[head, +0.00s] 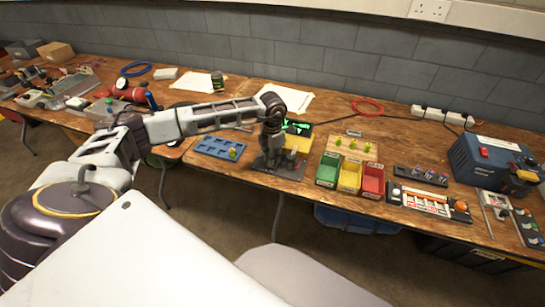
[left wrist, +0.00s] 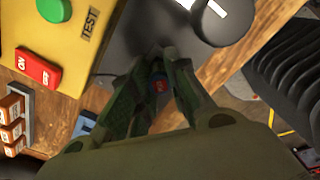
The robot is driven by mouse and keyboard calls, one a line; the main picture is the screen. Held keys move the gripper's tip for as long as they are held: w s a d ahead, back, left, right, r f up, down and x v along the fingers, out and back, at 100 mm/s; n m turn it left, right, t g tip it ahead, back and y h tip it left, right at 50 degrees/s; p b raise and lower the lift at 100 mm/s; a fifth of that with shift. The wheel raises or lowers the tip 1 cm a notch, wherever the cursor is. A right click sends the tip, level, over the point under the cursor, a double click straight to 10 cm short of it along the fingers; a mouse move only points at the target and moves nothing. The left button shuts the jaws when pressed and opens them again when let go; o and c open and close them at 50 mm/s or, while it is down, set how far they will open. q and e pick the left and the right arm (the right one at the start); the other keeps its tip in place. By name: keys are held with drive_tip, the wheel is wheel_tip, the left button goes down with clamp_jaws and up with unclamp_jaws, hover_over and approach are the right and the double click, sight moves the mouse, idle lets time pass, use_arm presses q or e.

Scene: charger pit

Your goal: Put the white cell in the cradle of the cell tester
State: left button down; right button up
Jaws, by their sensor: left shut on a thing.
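My left gripper (head: 268,150) is over the dark plate (head: 292,172) at the front of the yellow cell tester (head: 304,143). The tester's yellow body (left wrist: 75,28), with a TEST label and a green button, is at upper left of that view. The cradle cannot be made out. My right gripper is not in view.
A blue tray (head: 208,147) lies left of the tester. Green (head: 328,170), yellow (head: 350,175) and red (head: 373,180) bins stand to its right, with a wooden board (head: 352,145) behind. A black round knob (left wrist: 215,25) is close to the fingers.

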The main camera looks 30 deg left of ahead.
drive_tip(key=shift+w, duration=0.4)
use_arm(q)
drive_tip(key=shift+f, duration=0.25)
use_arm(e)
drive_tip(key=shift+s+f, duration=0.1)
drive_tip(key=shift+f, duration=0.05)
use_arm(q)
drive_tip(key=c, duration=1.3)
unclamp_jaws()
drive_tip(key=shift+r, duration=0.2)
drive_tip(key=shift+r+p, duration=1.95)
drive_tip(key=shift+r, duration=1.4)
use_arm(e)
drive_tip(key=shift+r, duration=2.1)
